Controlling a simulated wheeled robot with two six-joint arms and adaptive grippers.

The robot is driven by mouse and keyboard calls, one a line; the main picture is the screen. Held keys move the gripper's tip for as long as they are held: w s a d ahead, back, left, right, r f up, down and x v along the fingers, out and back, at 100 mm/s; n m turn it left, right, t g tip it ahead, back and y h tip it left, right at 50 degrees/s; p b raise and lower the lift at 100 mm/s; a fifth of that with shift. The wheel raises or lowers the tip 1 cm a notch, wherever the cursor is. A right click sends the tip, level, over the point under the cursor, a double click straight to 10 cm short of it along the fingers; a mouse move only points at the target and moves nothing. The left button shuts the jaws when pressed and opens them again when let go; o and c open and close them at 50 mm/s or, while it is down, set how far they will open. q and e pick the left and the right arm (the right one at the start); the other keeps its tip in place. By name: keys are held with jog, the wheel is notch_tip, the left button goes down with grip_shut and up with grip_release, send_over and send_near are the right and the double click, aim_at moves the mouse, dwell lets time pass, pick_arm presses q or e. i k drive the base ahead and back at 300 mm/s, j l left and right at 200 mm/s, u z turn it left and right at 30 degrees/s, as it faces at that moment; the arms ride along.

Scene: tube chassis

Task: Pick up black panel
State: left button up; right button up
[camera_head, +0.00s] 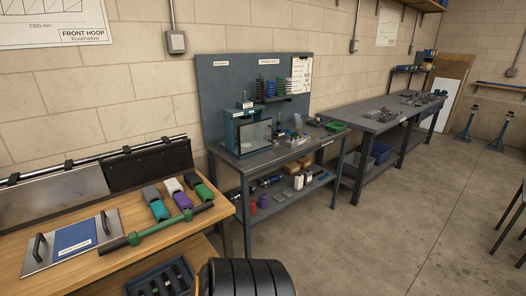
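The black panel (148,166) leans against the block wall at the back of the wooden workbench, at the left of the head view. It is a wide, dark, flat rectangle just under a horizontal tube rail (98,157) with black clamps. A grey metal panel (58,206) stands directly to its left. Neither of my grippers shows in this view.
The wooden workbench (180,233) bears a grey plate (72,240) with black handles, a green tube with dark ends (170,224) and several coloured blocks. A dark ribbed object (246,278) stands at the bottom centre. Open floor (390,215) lies to the right.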

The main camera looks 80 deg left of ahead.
aim_at(130, 170)
jog(key=u, duration=3.5)
jog(key=i+l, duration=0.1)
jog(key=l, duration=0.25)
jog(key=i+l, duration=0.1)
jog(key=l, duration=0.3)
jog(key=i+l, duration=0.1)
jog(key=l, duration=0.6)
jog(key=i+z, duration=0.05)
